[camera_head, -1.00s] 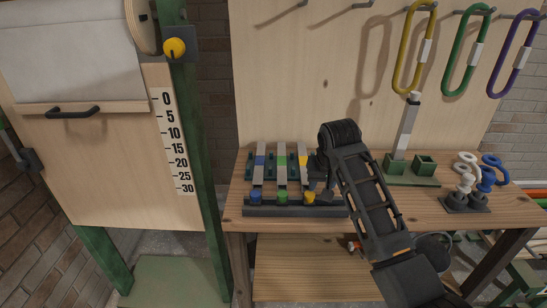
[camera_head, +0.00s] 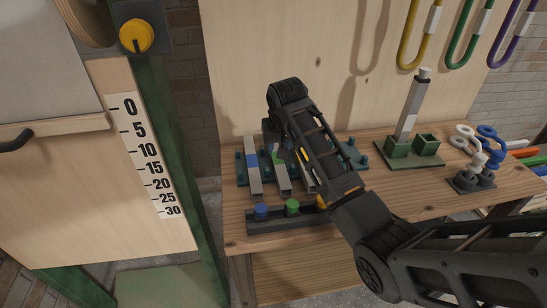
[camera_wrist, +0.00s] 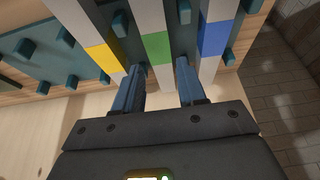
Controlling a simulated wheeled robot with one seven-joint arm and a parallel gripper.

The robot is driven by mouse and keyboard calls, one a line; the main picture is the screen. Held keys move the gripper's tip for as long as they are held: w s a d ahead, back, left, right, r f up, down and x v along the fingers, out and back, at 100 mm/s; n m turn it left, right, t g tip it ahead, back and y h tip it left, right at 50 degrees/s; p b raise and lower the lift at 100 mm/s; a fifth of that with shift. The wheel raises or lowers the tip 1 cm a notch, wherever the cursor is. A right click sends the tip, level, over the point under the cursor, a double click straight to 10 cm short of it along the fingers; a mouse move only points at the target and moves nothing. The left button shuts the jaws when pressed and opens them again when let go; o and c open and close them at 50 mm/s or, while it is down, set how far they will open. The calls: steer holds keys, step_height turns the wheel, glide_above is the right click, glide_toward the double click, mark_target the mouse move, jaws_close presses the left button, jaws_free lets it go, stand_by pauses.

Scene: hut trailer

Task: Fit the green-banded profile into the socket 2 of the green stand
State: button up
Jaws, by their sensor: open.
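The green-banded profile, a pale bar with a green band, lies in the rack between the blue-banded and yellow-banded ones. It shows in the wrist view (camera_wrist: 156,47) and, partly hidden by my arm, in the head view (camera_head: 282,178). My gripper (camera_wrist: 160,76) is open and empty, its fingertips reaching toward either side of this profile near the green band. Whether they touch it I cannot tell. The green stand (camera_head: 410,163) is on the bench to the right, with two square sockets. A grey upright post seems to rise from the left socket; the right socket (camera_head: 427,143) looks empty.
The blue-banded profile (camera_wrist: 216,38) and yellow-banded profile (camera_wrist: 104,58) lie close on either side. Teal pegs (camera_wrist: 122,24) stand between and beside the bars. Blue, green and yellow knobs line the rack's front. A ring holder (camera_head: 470,180) stands right of the stand.

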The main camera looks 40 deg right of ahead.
mark_target(277, 161)
steer(key=x, duration=0.5)
steer(key=shift+w+d+f+p, duration=0.1)
steer(key=shift+d+f+p, duration=0.05)
steer(key=shift+f+p, duration=0.25)
steer(key=shift+c, duration=0.2)
steer(key=shift+r, duration=0.1)
jaws_close()
